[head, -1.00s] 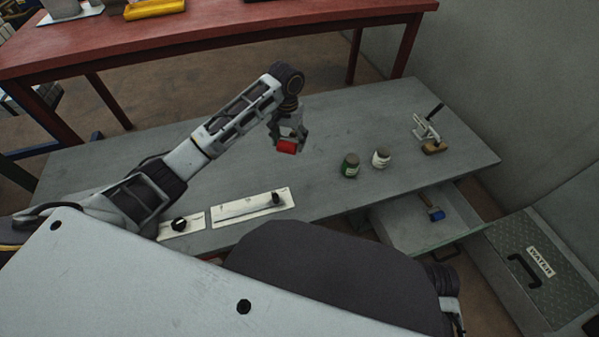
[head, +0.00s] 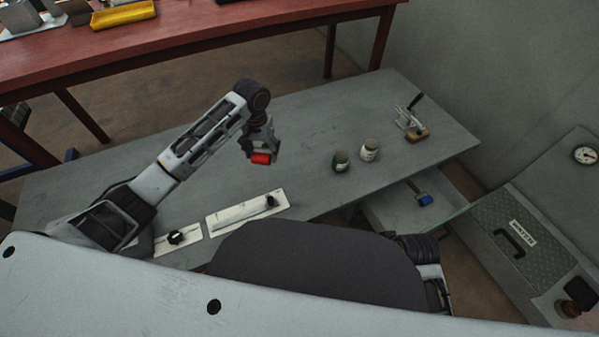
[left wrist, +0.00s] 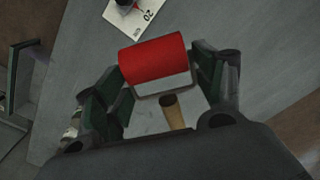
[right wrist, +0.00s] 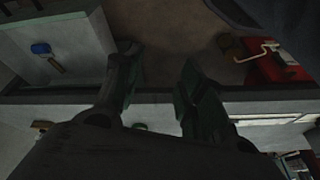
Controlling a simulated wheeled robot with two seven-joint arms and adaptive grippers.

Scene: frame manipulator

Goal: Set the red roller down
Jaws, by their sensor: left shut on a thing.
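The red roller (head: 261,158) has a red cylinder, a metal frame and a wooden handle. My left gripper (head: 262,150) is shut on it and holds it over the grey table (head: 310,120), left of the jars. In the left wrist view the roller (left wrist: 153,60) lies across between the two fingers, its wooden handle (left wrist: 173,112) pointing back towards the palm. The gap between roller and table cannot be judged exactly. My right gripper (right wrist: 155,82) is open with nothing between its fingers. It is hidden in the head view.
A green jar (head: 341,161) and a white jar (head: 369,150) stand right of the roller. A clamp-like tool (head: 411,122) is farther right. Pale plates with black knobs (head: 246,210) lie at the front edge. Bare tabletop surrounds the roller.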

